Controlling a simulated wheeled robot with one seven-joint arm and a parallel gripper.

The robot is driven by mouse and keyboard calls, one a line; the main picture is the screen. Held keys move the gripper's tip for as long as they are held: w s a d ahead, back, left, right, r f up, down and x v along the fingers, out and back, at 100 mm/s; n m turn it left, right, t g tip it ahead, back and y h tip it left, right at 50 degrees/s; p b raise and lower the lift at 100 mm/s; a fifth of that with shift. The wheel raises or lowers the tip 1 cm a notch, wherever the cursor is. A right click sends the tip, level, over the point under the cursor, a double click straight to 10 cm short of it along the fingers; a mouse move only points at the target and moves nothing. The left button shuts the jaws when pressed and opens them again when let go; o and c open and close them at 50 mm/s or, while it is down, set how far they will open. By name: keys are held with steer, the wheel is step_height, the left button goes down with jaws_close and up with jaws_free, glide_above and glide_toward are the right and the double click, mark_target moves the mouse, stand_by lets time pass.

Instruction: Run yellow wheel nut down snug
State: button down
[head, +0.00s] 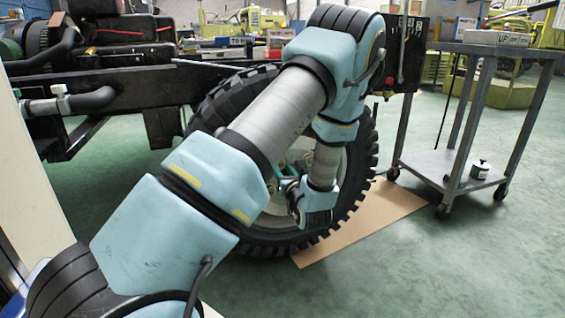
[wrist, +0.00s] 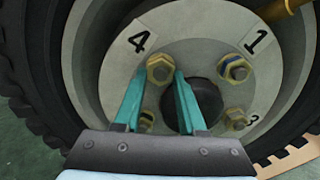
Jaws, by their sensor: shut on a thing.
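The wheel shows in the wrist view with a pale hub plate (wrist: 190,25) and dark tyre (wrist: 25,60). A yellow wheel nut (wrist: 158,65) on a stud sits beside the label 4. My gripper (wrist: 162,73) has its two teal fingers shut on this nut, one at each side. Other brass-yellow nuts are on the plate: one by label 1 (wrist: 237,70), one by label 3 (wrist: 237,119), and one at lower left (wrist: 147,119), partly behind the left finger. In the head view my arm covers much of the wheel (head: 365,165); the nuts cannot be made out.
The wheel stands under a dark chassis frame (head: 120,92), with a cardboard sheet (head: 385,208) on the floor. A grey metal cart (head: 450,165) stands to the right, carrying boxes on top and a small container (head: 480,169) below. Green floor at lower right is clear.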

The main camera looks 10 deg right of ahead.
steer(key=shift+c, duration=2.4)
jaws_free()
steer(key=shift+s, duration=0.1)
steer(key=s+d+p, duration=0.1)
steer(key=s+p, duration=0.2)
steer(key=s, duration=0.7)
steer(key=shift+s+d, duration=0.15)
steer(key=shift+s, duration=0.1)
